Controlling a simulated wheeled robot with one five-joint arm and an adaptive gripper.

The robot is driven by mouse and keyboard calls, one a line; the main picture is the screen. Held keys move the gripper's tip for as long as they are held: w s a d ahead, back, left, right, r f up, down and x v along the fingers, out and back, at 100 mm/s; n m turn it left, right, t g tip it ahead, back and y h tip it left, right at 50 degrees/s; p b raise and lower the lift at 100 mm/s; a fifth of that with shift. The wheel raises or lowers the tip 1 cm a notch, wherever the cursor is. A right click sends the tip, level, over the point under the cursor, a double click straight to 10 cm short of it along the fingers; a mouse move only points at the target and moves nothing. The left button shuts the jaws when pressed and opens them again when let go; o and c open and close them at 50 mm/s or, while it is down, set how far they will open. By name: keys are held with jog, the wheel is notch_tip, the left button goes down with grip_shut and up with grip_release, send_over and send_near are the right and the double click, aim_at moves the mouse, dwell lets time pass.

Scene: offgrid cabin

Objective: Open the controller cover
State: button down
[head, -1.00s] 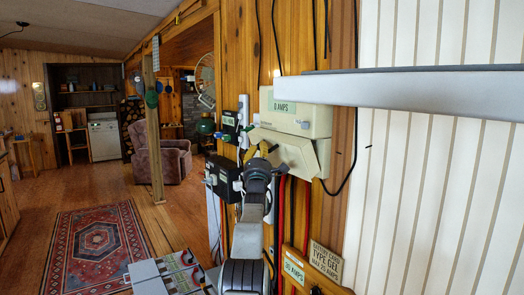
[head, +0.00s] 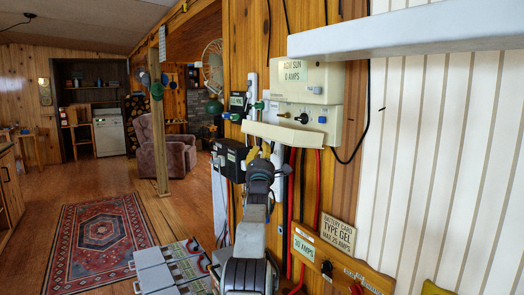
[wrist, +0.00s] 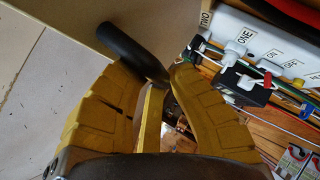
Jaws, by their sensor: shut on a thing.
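The cream controller (head: 328,89) is on the wood wall in the head view, labelled 0 AMPS. Its cream cover (head: 285,134) stands out from the box, seen nearly edge-on. A panel with a black knob (head: 303,118) shows above it. My gripper (head: 256,150) is at the cover's left end, just under its edge. In the wrist view the yellow fingers of my gripper (wrist: 160,84) close around the end of a black rod-like handle (wrist: 130,48). A beige surface (wrist: 150,18), apparently the cover, lies behind it. The exact contact is partly hidden by the fingers.
A grey-white slab (head: 410,36) juts across the upper right. Black boxes (head: 228,158) and cables are left of the controller. Grey batteries (head: 165,272) stand low in front. The floor by the rug (head: 98,232) is clear.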

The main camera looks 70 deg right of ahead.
jog(key=shift+s+d+f+b, duration=0.2)
jog(key=shift+f+b, duration=0.2)
jog(key=shift+f, duration=0.4)
jog(key=shift+s+d+f+b, duration=0.2)
jog(key=shift+f+b, duration=0.25)
jog(key=shift+f, duration=0.35)
jog(key=shift+s+d+f+b, duration=0.1)
jog(key=shift+d+f+b, duration=0.25)
jog(key=shift+f, duration=0.45)
jog(key=c, duration=1.2)
grip_release()
jog(key=shift+o, duration=0.2)
jog(key=shift+r, duration=0.1)
jog(key=shift+s, duration=0.1)
jog(key=shift+a, duration=0.1)
